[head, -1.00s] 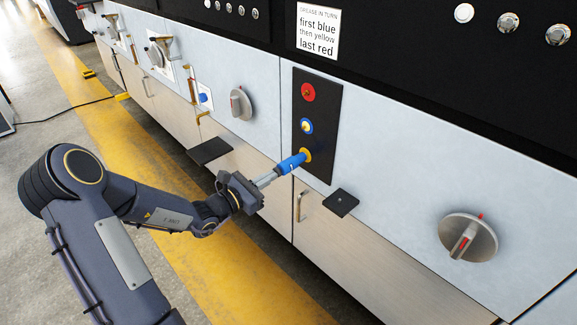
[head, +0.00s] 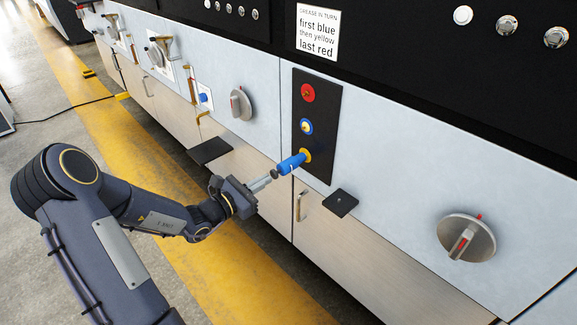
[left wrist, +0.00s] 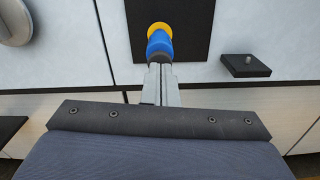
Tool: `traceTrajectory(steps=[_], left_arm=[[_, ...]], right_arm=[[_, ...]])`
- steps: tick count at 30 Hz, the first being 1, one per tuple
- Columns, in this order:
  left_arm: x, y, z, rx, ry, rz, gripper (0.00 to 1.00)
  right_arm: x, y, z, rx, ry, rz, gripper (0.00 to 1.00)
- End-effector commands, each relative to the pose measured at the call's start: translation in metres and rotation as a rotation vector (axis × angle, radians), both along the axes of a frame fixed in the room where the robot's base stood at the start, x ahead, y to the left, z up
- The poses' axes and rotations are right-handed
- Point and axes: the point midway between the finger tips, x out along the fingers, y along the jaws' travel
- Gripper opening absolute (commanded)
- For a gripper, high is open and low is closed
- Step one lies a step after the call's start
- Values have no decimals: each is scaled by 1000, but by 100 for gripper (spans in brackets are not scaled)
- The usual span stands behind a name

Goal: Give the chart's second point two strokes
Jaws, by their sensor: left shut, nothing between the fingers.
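The chart (head: 318,30) reads "first blue then yellow last red", so its second point is yellow. The black panel (head: 319,160) carries a red point (head: 308,92), a blue-ringed point (head: 306,126) and the yellow point (head: 307,155), top to bottom. A blue cylindrical grease tool (head: 291,164) sits against the yellow point, sticking outward; its dark end faces my left gripper (head: 272,176). That gripper is shut and empty, its fingertips at or just short of the dark end. The left wrist view shows the tool (left wrist: 159,44) straight ahead of the fingers (left wrist: 160,70). My right gripper is out of view.
A small black shelf (head: 341,202) juts out right of the panel's foot, another (head: 209,150) to the left. A grey rotary knob (head: 467,238) is at lower right, another (head: 240,104) left of the panel.

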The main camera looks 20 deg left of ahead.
Motion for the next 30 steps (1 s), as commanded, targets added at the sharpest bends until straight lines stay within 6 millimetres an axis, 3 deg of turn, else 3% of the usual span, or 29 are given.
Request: traceTrajectory(steps=[24, 30], left_arm=[[20, -9, 0, 0, 0, -1, 0], [17, -7, 0, 0, 0, 0, 0]], right_arm=[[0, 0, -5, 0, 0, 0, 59], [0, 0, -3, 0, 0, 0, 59]])
